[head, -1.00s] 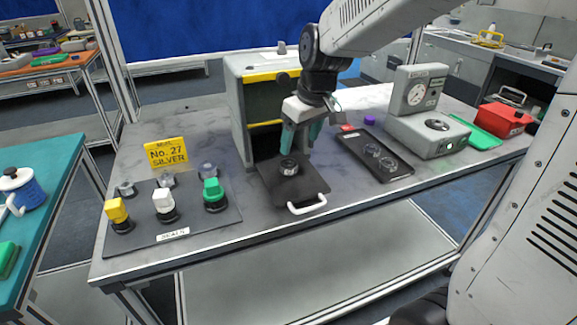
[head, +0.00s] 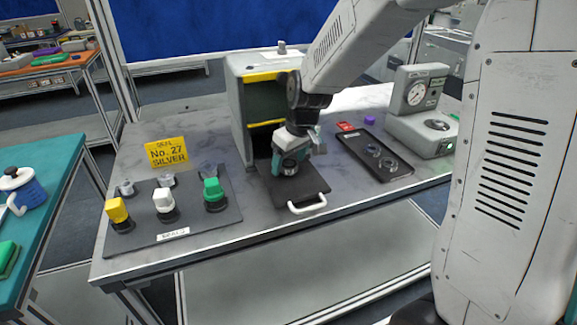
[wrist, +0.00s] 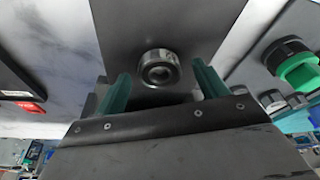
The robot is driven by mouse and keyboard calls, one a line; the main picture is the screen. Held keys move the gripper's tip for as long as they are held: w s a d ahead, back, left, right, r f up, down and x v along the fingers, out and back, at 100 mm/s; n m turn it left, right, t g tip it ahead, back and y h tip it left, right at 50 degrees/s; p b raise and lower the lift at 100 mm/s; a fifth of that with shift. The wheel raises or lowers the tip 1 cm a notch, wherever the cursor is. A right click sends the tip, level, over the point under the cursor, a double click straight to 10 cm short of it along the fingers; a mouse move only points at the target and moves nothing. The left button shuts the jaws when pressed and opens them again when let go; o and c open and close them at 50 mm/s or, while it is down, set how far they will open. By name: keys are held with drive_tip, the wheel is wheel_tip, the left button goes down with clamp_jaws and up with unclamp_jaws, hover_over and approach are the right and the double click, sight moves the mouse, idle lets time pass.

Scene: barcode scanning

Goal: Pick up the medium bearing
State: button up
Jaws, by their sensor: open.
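A round metal bearing (wrist: 158,68) with a dark centre hole lies flat on the dark pull-out plate (head: 315,187) in front of the grey box. In the wrist view it sits between the two spread teal fingers of my gripper (wrist: 161,77), with a gap on each side. In the head view my gripper (head: 289,166) is low over the plate, pointing down, and hides the bearing. Two more rings, a nearer one (head: 388,164) and a farther one (head: 373,151), lie on the dark tray (head: 394,175) to the right.
The grey box (head: 240,110) with yellow trim stands just behind my gripper. The plate's white handle (head: 307,207) faces the front. At left, the seals board (head: 200,225) carries yellow, white and green stamps. A gauge device (head: 417,120) stands at right.

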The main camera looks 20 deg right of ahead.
drive_tip(key=c, duration=1.1)
drive_tip(key=shift+c, duration=0.2)
drive_tip(key=shift+r, duration=0.15)
